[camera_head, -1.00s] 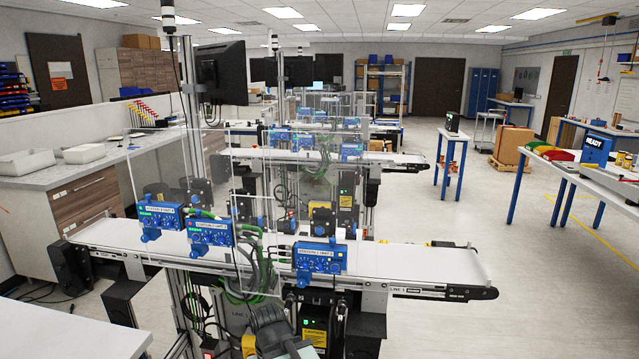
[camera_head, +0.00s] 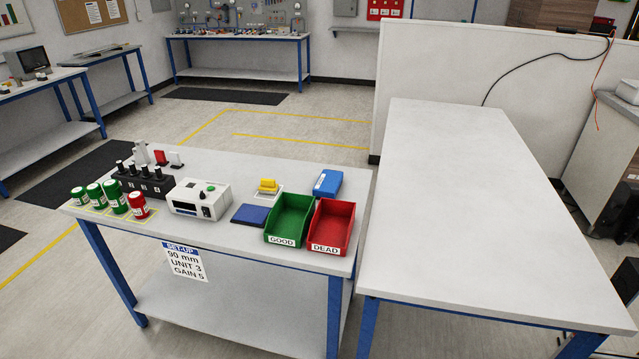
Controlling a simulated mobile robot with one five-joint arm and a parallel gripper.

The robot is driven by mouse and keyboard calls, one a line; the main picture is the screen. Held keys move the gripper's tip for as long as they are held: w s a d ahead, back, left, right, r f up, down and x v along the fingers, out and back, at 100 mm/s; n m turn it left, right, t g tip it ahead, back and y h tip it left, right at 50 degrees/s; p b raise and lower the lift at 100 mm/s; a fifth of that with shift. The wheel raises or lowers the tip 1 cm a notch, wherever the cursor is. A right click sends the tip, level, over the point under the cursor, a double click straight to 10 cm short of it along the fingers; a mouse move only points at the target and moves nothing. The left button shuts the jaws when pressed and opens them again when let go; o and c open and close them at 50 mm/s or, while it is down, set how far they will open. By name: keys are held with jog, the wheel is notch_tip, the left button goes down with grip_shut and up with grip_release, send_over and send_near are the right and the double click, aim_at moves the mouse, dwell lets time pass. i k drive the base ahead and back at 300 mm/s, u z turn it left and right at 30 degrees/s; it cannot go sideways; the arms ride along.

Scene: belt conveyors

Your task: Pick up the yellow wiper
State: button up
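A small yellow block-like thing (camera_head: 268,185), which looks like the yellow wiper, lies on a pale flat pad on the set-up table (camera_head: 240,160). It sits behind the blue pad and the green bin, left of a blue box. It is small in the view, so its exact shape is hard to tell. My gripper is not in view now.
A green GOOD bin (camera_head: 290,217) and red DEAD bin (camera_head: 331,226) stand at the table's front right. A blue pad (camera_head: 251,215), blue box (camera_head: 328,183), white instrument (camera_head: 198,199) and several green jars are near. A bare table (camera_head: 470,210) stands right.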

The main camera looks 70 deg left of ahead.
aim_at(266, 186)
jog(key=u, duration=2.7)
jog(key=k, duration=0.45)
jog(key=u, duration=0.3)
jog(key=i, duration=0.35)
jog(key=u, duration=0.7)
jog(key=i, duration=1.65)
jog(key=u, duration=0.25)
jog(key=i, duration=1.1)
jog(key=z, duration=0.45)
jog(key=k, duration=0.8)
jog(key=z, duration=0.2)
jog(key=i, duration=0.4)
jog(key=u, duration=0.05)
